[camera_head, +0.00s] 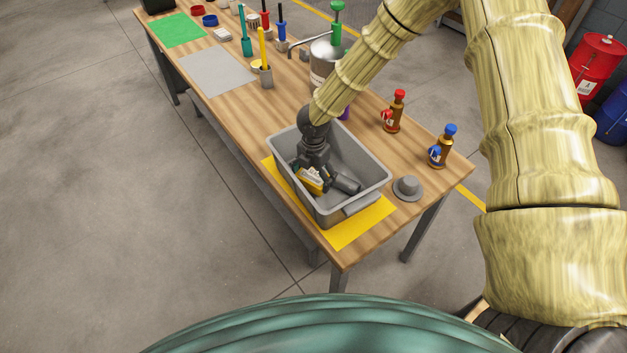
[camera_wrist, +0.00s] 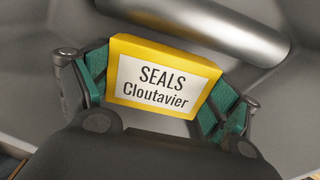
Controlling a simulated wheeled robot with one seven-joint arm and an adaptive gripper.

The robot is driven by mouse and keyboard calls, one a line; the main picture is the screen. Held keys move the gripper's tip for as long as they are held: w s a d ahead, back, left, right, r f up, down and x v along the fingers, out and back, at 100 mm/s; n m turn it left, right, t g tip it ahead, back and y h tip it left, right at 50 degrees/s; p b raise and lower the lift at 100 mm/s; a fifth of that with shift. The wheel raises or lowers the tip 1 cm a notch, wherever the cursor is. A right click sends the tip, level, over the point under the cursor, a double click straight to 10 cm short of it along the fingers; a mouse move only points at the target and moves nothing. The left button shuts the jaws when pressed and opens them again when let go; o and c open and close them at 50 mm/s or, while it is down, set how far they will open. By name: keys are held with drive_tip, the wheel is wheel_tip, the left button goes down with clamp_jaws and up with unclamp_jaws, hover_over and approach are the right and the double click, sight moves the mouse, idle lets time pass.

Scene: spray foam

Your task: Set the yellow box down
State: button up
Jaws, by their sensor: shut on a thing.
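The yellow box (camera_wrist: 118,55) has a white label reading "SEALS Cloutavier". My gripper (camera_wrist: 160,90) is shut on it, with a green-padded finger on each side of the box. In the head view my gripper (camera_head: 313,172) reaches down inside the grey bin (camera_head: 358,163), and the yellow box (camera_head: 307,184) shows partly beneath it, near the bin's left wall. A grey cylinder (camera_head: 346,184) lies in the bin beside the box; it also shows behind the box in the wrist view (camera_wrist: 215,25). I cannot tell whether the box touches the bin floor.
The bin stands on a yellow mat (camera_head: 345,236) at the table's near end. Two spray bottles, red-topped (camera_head: 393,112) and blue-topped (camera_head: 441,147), and a grey round piece (camera_head: 407,188) stand to its right. A metal tank (camera_head: 322,66) stands behind. A grey mat (camera_head: 217,71) is bare.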

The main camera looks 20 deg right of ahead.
sight(313, 175)
drive_tip(key=shift+f, duration=1.3)
drive_tip(key=shift+f, duration=0.1)
drive_tip(key=o, duration=0.8)
drive_tip(key=shift+r+b, duration=1.35)
drive_tip(key=shift+r, duration=4.75)
